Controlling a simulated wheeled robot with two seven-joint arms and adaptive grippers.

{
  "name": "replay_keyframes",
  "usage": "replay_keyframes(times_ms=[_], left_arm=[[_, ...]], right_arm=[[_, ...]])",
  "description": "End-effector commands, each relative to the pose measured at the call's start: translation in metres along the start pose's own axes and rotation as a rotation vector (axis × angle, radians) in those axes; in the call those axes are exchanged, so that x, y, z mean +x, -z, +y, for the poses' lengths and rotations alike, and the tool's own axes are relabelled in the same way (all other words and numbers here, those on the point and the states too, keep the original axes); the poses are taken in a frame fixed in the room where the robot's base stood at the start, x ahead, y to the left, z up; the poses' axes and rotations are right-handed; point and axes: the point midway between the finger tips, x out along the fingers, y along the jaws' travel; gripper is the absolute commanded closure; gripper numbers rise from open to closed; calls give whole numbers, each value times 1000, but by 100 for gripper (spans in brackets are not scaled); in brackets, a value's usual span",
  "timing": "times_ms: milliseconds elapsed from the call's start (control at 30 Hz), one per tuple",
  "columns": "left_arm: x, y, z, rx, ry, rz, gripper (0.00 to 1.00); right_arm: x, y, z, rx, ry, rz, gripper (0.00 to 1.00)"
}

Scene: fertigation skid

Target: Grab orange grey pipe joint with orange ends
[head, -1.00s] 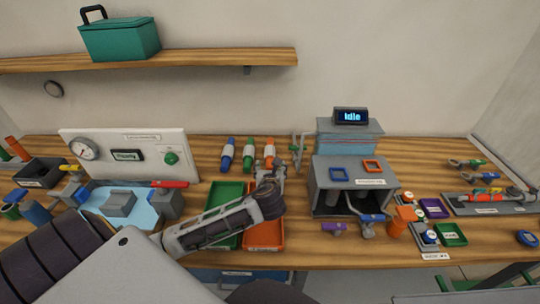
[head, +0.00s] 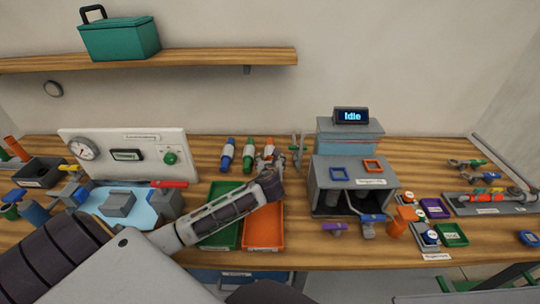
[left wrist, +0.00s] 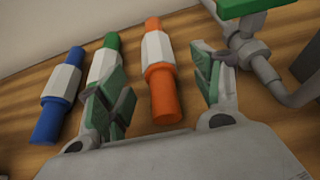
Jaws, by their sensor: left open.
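The orange and grey pipe joint (left wrist: 159,68) lies on the wooden bench, with a pale grey middle and orange ends. In the left wrist view it lies between the two fingers of my open left gripper (left wrist: 164,88), with visible space on both sides. I cannot tell how high the fingers are above the bench. In the head view my left gripper (head: 267,162) covers most of the joint, and only its far orange end (head: 269,145) shows clearly. My right gripper is not in view.
A green joint (left wrist: 107,58) and a blue joint (left wrist: 62,95) lie left of the orange one. A grey pipe fitting with a green handle (left wrist: 255,50) is close to the right finger. Green (head: 222,240) and orange (head: 264,246) trays lie under my forearm.

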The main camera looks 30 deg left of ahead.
Motion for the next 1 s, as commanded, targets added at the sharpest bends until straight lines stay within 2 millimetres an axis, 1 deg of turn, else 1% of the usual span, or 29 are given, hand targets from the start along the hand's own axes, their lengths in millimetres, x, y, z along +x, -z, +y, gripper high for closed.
replay_keyframes(times_ms=[267,433,667,833,1000], left_arm=[[0,0,0,-1,0,0,34],[5,-1,0,-1,-1,0,34],[26,-2,2,-3,-1,1,34],[42,-3,3,-2,0,0,34],[50,-2,3,-1,0,1,34]], right_arm=[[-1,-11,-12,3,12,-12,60],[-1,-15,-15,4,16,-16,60],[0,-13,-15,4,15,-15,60],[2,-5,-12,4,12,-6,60],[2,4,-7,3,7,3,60]])
